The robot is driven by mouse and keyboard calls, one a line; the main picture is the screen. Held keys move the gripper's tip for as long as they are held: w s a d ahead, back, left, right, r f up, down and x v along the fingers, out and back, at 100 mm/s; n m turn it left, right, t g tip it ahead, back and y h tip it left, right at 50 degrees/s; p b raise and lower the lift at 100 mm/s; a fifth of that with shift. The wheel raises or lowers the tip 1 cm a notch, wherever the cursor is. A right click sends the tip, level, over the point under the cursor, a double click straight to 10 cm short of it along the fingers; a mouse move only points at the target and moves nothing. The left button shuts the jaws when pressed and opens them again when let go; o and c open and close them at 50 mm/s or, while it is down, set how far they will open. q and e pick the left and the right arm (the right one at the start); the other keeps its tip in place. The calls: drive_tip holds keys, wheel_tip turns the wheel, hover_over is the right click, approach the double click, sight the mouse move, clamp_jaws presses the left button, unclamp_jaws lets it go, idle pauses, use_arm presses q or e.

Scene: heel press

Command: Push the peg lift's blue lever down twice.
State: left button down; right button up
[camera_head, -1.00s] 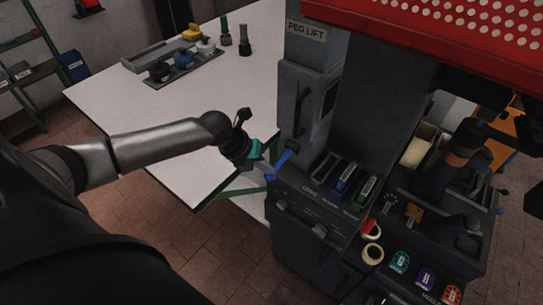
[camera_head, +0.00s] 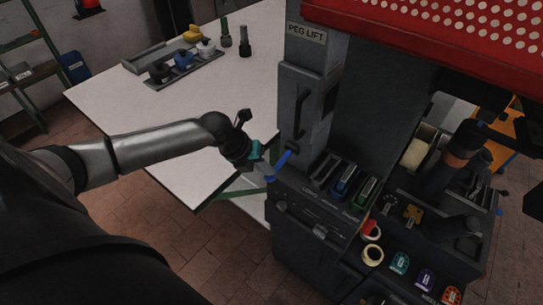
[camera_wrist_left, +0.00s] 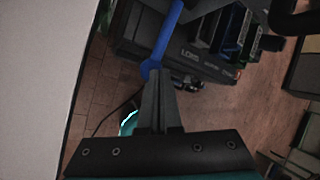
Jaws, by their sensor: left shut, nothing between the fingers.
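The peg lift (camera_head: 306,75) is a tall grey column with a "PEG LIFT" label and a dark vertical handle on its front. Its blue lever (camera_head: 283,158) sticks out low on the column's left side and slopes down to the left. My left gripper (camera_head: 267,175), with a teal band, is shut and empty, its tips at the lever's lower outer end. In the left wrist view the shut fingers (camera_wrist_left: 158,76) overlap the round end of the blue lever (camera_wrist_left: 164,42). I cannot tell whether they touch it.
A white table (camera_head: 165,105) stands behind my left arm, with a grey tray (camera_head: 205,68) of coloured knobs on it. Right of the lever are several coloured slots (camera_head: 345,182) and a dark control panel (camera_head: 318,212). A red perforated cover (camera_head: 440,35) overhangs the machine.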

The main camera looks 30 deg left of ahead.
use_arm(q)
drive_tip(key=shift+w+r+p, duration=0.35)
drive_tip(key=shift+r+p, duration=0.3)
drive_tip(key=shift+r, duration=0.5)
drive_tip(key=shift+w+r+p, duration=0.4)
drive_tip(key=shift+r+p, duration=0.3)
drive_tip(key=shift+r, duration=0.4)
drive_tip(key=shift+w+r+p, duration=0.35)
drive_tip(key=shift+r+p, duration=0.3)
drive_tip(key=shift+r, duration=0.5)
drive_tip(key=shift+r, duration=0.1)
wheel_tip(320, 180, up, 5)
drive_tip(key=p, duration=0.3)
hover_over(275, 168)
drive_tip(key=shift+f, duration=0.2)
drive_tip(key=shift+s, duration=0.1)
